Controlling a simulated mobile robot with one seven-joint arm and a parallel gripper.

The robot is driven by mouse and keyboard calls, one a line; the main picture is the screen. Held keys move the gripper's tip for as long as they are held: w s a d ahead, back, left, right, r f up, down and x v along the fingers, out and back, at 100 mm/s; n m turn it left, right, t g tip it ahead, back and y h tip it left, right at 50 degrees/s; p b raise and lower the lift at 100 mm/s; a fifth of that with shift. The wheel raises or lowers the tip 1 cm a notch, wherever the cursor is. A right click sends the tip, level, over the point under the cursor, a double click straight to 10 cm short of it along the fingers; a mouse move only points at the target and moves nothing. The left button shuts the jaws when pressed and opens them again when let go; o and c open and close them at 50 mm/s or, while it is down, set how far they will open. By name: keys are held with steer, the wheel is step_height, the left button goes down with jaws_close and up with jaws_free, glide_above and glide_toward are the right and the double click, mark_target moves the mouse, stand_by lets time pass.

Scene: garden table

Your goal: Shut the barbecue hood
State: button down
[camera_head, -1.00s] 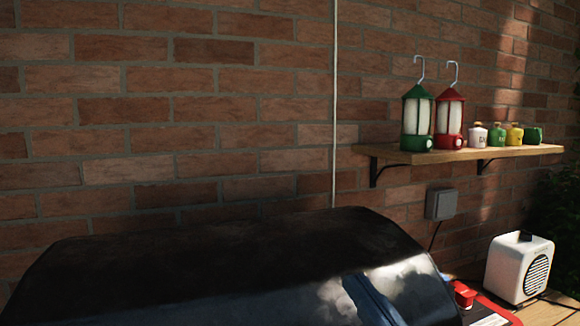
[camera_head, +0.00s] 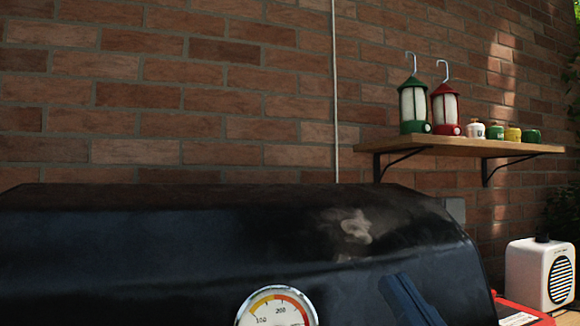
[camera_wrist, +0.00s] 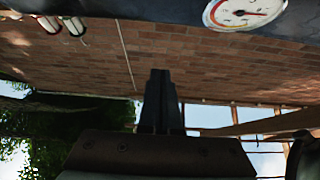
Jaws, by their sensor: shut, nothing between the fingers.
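The black barbecue hood (camera_head: 200,235) fills the lower part of the head view. Its front faces me and carries a round white temperature gauge (camera_head: 277,308) with an orange and red scale. The hood's lower edge is out of frame, so I cannot tell how far down it sits. In the wrist view the picture is turned over, and part of the hood (camera_wrist: 150,10) with its gauge (camera_wrist: 243,11) runs along the top edge. My gripper (camera_wrist: 160,74) is shut and empty in the wrist view, apart from the hood.
A brick wall (camera_head: 200,120) stands behind the hood. A wooden shelf (camera_head: 460,146) at right holds a green lantern (camera_head: 413,105), a red lantern (camera_head: 446,108) and several small jars. A white speaker (camera_head: 540,275) stands at lower right. Greenery (camera_wrist: 75,130) shows in the wrist view.

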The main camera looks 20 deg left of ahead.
step_height(320, 180, down, 14)
steer(key=t+y+b, duration=0.1)
steer(key=t+b, duration=0.1)
steer(key=b, duration=1.6)
steer(key=shift+s+d+r+b, duration=0.2)
steer(key=shift+s+r+b, duration=0.1)
steer(key=shift+s, duration=0.1)
steer(key=shift+w+f, duration=0.1)
steer(key=shift+f, duration=0.1)
